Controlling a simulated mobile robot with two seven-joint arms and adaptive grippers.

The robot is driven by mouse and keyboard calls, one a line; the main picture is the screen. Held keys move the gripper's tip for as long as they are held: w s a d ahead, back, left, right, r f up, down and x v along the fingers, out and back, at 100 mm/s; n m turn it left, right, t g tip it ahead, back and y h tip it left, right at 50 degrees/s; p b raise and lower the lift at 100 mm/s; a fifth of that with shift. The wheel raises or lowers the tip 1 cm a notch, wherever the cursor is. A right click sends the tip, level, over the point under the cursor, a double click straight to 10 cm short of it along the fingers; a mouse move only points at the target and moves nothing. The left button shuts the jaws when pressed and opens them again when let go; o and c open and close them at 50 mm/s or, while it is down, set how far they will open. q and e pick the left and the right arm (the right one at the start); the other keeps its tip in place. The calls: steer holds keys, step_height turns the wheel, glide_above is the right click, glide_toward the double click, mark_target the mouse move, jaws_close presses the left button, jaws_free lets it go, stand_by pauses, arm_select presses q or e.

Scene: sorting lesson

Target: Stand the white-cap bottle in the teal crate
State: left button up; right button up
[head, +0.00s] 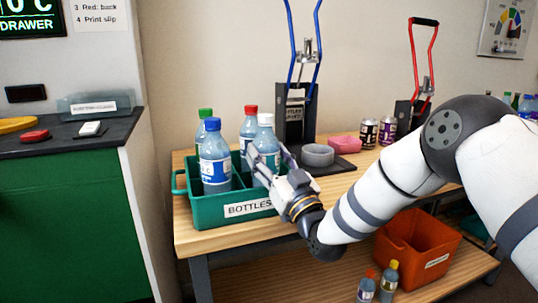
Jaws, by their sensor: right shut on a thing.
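The teal crate (228,209), labelled "BOTTLES", stands on the left part of the wooden table. The white-cap bottle (265,142) is upright over the crate's front right compartment. My right gripper (272,168) is shut on it from the right. The gripper and the crate wall hide the bottle's lower part, so I cannot tell whether it touches the crate floor. A blue-cap bottle (214,158) stands in the front left compartment. A green-cap bottle (204,124) and a red-cap bottle (249,123) stand behind. My left gripper is not in view.
Cans (369,132) stand farther right. An orange crate (420,247) and two bottles (389,277) are on the lower shelf.

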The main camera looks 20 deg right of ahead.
steer(key=o, duration=1.2)
steer(key=shift+f, duration=0.55)
steer(key=shift+r, duration=0.1)
steer(key=shift+r, duration=0.1)
